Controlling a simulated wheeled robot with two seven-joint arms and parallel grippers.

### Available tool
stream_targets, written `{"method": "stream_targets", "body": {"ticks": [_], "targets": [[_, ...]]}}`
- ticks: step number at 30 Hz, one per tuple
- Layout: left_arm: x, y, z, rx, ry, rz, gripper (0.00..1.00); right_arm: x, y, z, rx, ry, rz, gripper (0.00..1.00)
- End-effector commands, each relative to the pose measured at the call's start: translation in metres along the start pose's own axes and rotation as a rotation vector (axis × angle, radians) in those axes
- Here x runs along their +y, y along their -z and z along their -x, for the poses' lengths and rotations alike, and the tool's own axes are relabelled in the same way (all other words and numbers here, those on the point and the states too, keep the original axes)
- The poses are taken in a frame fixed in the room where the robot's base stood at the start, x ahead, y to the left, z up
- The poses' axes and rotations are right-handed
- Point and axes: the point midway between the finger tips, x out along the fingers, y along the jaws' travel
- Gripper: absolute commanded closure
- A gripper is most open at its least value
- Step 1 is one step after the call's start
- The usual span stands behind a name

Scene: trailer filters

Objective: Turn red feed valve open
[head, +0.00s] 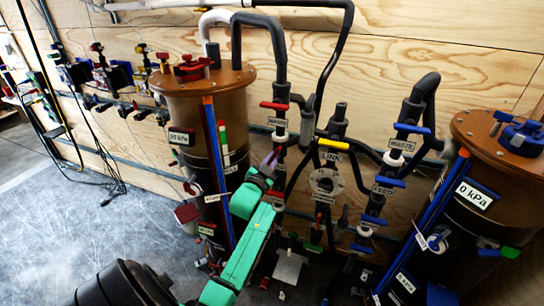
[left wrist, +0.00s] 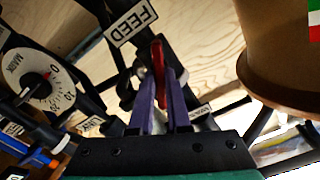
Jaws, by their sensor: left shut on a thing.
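My left gripper (head: 271,160) reaches in from below on its green arm, to the left-hand pipe stack of the filter rig. In the left wrist view its two purple fingers (left wrist: 159,95) are shut on the red feed valve handle (left wrist: 158,60), whose far end sticks out past the fingertips. A white FEED label (left wrist: 132,22) sits on the pipe just beyond it. In the head view my gripper and arm mostly hide this handle. My right gripper is not in view.
A red waste handle (head: 274,105) sits above my gripper, with a yellow link handle (head: 334,143) to the right. Blue handles (head: 413,128) are on the right stack. The brown-topped left filter tank (head: 203,80) stands close beside my gripper. Floor at left is mostly clear.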

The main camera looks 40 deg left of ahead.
Motion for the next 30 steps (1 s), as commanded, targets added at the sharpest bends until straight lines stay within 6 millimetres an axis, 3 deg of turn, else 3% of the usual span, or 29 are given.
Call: {"method": "stream_targets", "body": {"ticks": [15,30], "targets": [[0.000,0.001,0.000,-0.002,0.000,0.407,1.00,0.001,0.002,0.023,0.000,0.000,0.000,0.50],[0.000,0.000,0.000,0.000,0.000,0.515,1.00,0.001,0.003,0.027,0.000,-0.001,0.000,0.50]]}}
